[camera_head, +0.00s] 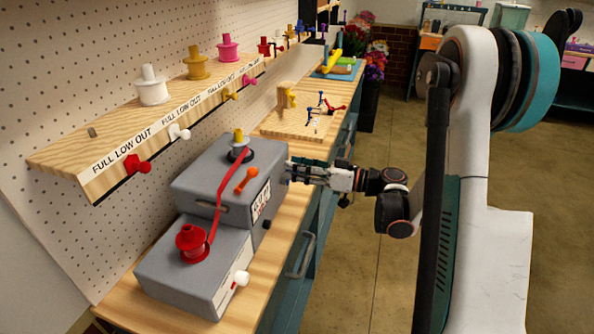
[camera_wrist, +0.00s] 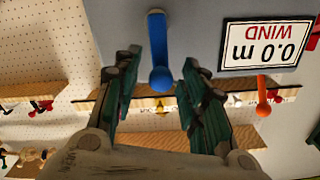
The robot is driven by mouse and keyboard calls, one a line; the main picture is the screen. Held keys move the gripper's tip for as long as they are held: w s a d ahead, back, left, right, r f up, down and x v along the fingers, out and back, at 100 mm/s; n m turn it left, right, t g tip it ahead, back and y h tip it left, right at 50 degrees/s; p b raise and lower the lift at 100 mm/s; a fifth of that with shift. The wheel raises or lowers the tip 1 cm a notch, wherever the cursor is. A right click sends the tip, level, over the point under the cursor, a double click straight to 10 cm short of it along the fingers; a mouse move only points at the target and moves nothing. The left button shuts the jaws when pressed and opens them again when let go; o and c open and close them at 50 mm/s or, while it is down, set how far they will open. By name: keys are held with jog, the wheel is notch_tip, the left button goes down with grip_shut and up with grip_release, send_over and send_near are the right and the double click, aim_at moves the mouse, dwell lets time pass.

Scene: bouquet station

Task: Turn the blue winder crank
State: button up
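The blue winder crank (camera_wrist: 158,50) shows in the wrist view, a blue bar with a rounded knob at its lower end. It is on the grey winder face, beside a sign (camera_wrist: 266,43) reading 0.0 m WIND. My gripper (camera_wrist: 160,72) is open, with one dark green finger on each side of the knob and gaps visible on both sides. In the head view my gripper (camera_head: 293,170) is at the right face of the upper grey winder box (camera_head: 195,182), and it largely hides the crank there. A red ribbon (camera_head: 219,200) runs between the yellow and red spools.
An orange lever (camera_head: 246,180) is on the upper box. A shelf of spools (camera_head: 110,152) runs along the pegboard. A wooden board (camera_head: 285,122) lies beyond; open floor is at right.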

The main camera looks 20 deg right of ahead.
jog(key=shift+w+a, duration=0.1)
jog(key=shift+a, duration=0.05)
jog(key=shift+c, duration=0.3)
grip_shut()
jog(key=shift+w+f, duration=0.1)
jog(key=m, duration=0.2)
jog(key=w+d+m+b, duration=0.1)
jog(key=m, duration=0.1)
jog(key=m+b, duration=0.1)
jog(key=shift+w+d+f+m, duration=0.25)
jog(key=shift+w+f+m, duration=0.1)
jog(key=shift+f+m, duration=0.05)
jog(key=f+m+b, duration=0.1)
jog(key=m, duration=0.3)
jog(key=w+d+f+m+b, duration=0.1)
jog(key=f+m+b, duration=0.1)
jog(key=m, duration=0.3)
jog(key=w+f+m+b, duration=0.1)
jog(key=f+m, duration=0.1)
jog(key=m, duration=0.3)
jog(key=shift+d, duration=0.25)
jog(key=shift+s+a+f+m, duration=0.1)
jog(key=shift+f+m, duration=0.15)
jog(key=shift+m, duration=0.5)
jog(key=shift+s+f+m, duration=0.1)
jog(key=shift+f+m, duration=0.15)
jog(key=shift+m, duration=0.5)
